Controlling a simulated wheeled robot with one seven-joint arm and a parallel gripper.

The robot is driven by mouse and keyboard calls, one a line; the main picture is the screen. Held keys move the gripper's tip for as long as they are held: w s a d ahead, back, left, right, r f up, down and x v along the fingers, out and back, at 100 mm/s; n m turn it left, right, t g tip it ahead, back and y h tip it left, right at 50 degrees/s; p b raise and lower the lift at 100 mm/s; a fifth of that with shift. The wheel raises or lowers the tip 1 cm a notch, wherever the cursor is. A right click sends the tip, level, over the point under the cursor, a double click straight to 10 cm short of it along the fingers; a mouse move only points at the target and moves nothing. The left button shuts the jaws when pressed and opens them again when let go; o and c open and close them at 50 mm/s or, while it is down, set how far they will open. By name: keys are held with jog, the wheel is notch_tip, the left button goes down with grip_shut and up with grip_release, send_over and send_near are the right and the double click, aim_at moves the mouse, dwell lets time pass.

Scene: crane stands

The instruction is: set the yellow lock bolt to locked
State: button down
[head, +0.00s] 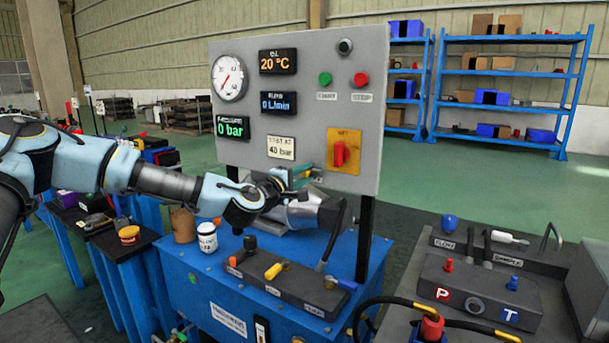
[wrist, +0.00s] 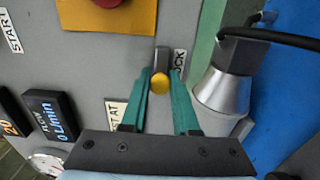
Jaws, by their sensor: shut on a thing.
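The yellow lock bolt (wrist: 160,84) shows in the wrist view as a round yellow knob on a dark grey mount at the grey panel (wrist: 100,68). My gripper (wrist: 161,82) has its two teal fingers on either side of the knob and is shut on it. A label reading partly "LOCK" (wrist: 179,62) sits beside the bolt, partly covered by a finger. I cannot tell whether the bolt is locked.
A red switch on an orange plate (head: 343,164) is just above my gripper. A motor (head: 300,212) and a manifold with small levers (head: 290,286) stand below on the blue bench (head: 200,272). A black cable (wrist: 295,36) runs close by on the right in the wrist view.

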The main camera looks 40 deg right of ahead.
jog(key=s, duration=0.2)
jog(key=s+d, duration=0.1)
jog(key=s, duration=0.1)
jog(key=shift+s+d+b, duration=0.1)
jog(key=shift+s+b, duration=0.2)
jog(key=shift+s, duration=0.1)
jog(key=c, duration=0.7)
grip_release()
jog(key=shift+o, duration=0.2)
jog(key=b, duration=0.2)
send_near(328, 173)
jog(key=v, duration=0.4)
jog(key=shift+s+a, duration=0.1)
jog(key=shift+a, duration=0.15)
